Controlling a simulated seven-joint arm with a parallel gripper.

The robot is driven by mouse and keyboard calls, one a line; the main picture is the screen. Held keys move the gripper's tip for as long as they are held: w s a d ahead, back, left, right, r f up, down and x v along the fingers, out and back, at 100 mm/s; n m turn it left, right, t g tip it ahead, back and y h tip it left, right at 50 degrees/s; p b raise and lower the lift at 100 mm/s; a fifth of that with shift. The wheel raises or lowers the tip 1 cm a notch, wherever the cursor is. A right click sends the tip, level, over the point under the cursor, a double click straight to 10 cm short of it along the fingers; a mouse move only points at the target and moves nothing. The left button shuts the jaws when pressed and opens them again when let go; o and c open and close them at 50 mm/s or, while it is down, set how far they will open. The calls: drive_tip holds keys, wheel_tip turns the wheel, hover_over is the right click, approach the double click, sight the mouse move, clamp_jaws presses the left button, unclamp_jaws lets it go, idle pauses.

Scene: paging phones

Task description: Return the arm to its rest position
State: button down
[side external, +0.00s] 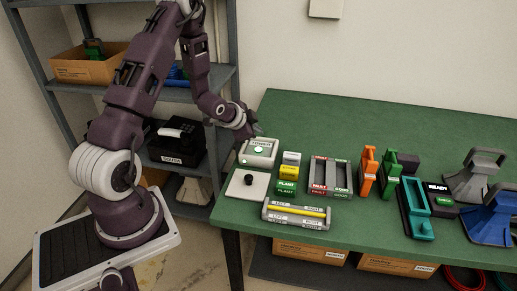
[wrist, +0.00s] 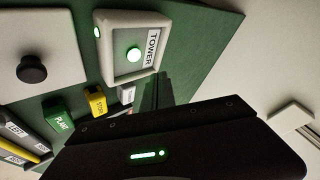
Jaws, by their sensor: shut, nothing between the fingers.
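My gripper (side external: 248,132) is at the left end of the green table, just above and behind the white TOWER box (side external: 258,158). It is shut and holds nothing. Whether the fingers touch the table or box is hard to tell. My arm reaches over from its base at the left.
A white plate with a black knob (side external: 248,181), a yellow block (side external: 289,172), a green PLANT block (side external: 286,186) and a grey FAULT/DONE tray (side external: 329,191) stand nearby. Orange (side external: 366,175) and green (side external: 390,178) holders stand further right. A grey shelf (side external: 205,87) is behind my arm.

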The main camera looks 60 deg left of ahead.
drive_tip(key=shift+r, duration=0.9)
drive_tip(key=s+d+r+n, duration=0.1)
drive_tip(key=s+d+r, duration=0.1)
drive_tip(key=d+r, duration=0.3)
drive_tip(key=s+d+r+n+g, duration=0.1)
drive_tip(key=s+d+r, duration=0.1)
drive_tip(key=d+r, duration=0.3)
drive_tip(key=s+d+r+n, duration=0.1)
drive_tip(key=s+d+r, duration=0.2)
drive_tip(key=r, duration=0.4)
drive_tip(key=s+d+r+n+g+h, duration=0.1)
drive_tip(key=s+d+r, duration=0.1)
drive_tip(key=s+d, duration=0.4)
drive_tip(key=s+d+r+g+h, duration=0.1)
drive_tip(key=s+d, duration=0.5)
drive_tip(key=s, duration=0.8)
drive_tip(key=shift+d+r+n+h, duration=0.2)
drive_tip(key=shift+r+n+h, duration=0.2)
drive_tip(key=shift+r+h, duration=0.35)
